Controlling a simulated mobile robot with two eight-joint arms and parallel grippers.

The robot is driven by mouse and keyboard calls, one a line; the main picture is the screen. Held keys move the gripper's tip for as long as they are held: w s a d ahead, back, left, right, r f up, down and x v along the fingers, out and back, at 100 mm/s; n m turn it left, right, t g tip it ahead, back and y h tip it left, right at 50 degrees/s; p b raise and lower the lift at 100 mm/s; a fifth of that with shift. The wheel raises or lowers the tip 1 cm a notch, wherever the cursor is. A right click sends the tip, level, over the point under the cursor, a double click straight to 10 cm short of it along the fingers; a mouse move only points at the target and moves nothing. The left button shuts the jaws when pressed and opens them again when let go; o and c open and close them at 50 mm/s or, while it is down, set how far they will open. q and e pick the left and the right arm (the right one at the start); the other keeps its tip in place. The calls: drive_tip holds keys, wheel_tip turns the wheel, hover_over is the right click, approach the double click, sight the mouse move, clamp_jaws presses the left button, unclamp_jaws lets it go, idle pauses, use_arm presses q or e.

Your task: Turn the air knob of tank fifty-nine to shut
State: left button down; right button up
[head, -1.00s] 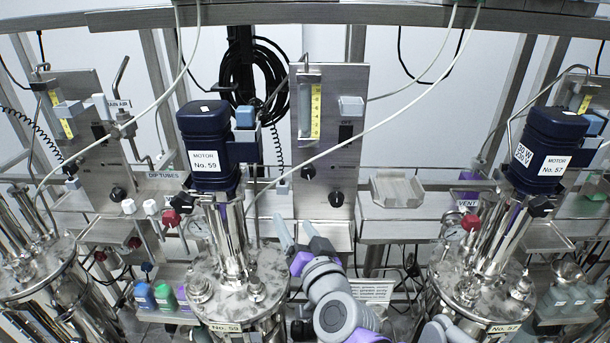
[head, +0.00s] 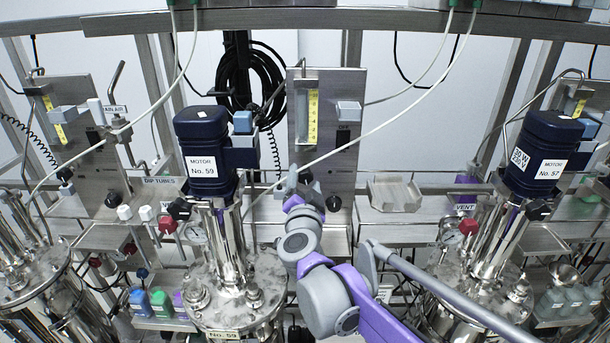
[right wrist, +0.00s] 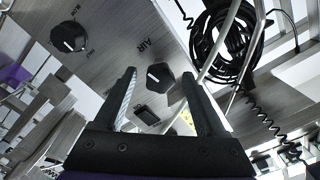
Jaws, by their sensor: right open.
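Tank fifty-nine stands front centre in the head view, with its No. 59 label (head: 223,335) on the front and its blue motor (head: 203,150) on top. Its steel panel (head: 352,165) is behind and to the right. In the right wrist view the black knob marked AIR (right wrist: 160,77) shows between and beyond my fingers, with a pale pointer line. My right gripper (right wrist: 159,72) is open and empty, facing the panel; contact with the knob is not visible. In the head view the right gripper (head: 289,185) is before the panel's lower left, covering the AIR knob. My left gripper is out of view.
A second black knob on the panel (head: 333,203) also shows in the right wrist view (right wrist: 69,37). A pale hose (head: 385,110) crosses the panel's front. The No. 57 motor (head: 545,150) stands right. A coiled black cable (head: 262,85) hangs behind.

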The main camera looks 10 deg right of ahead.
drive_tip(key=shift+w+d, duration=0.2)
drive_tip(key=shift+w, duration=0.8)
clamp_jaws()
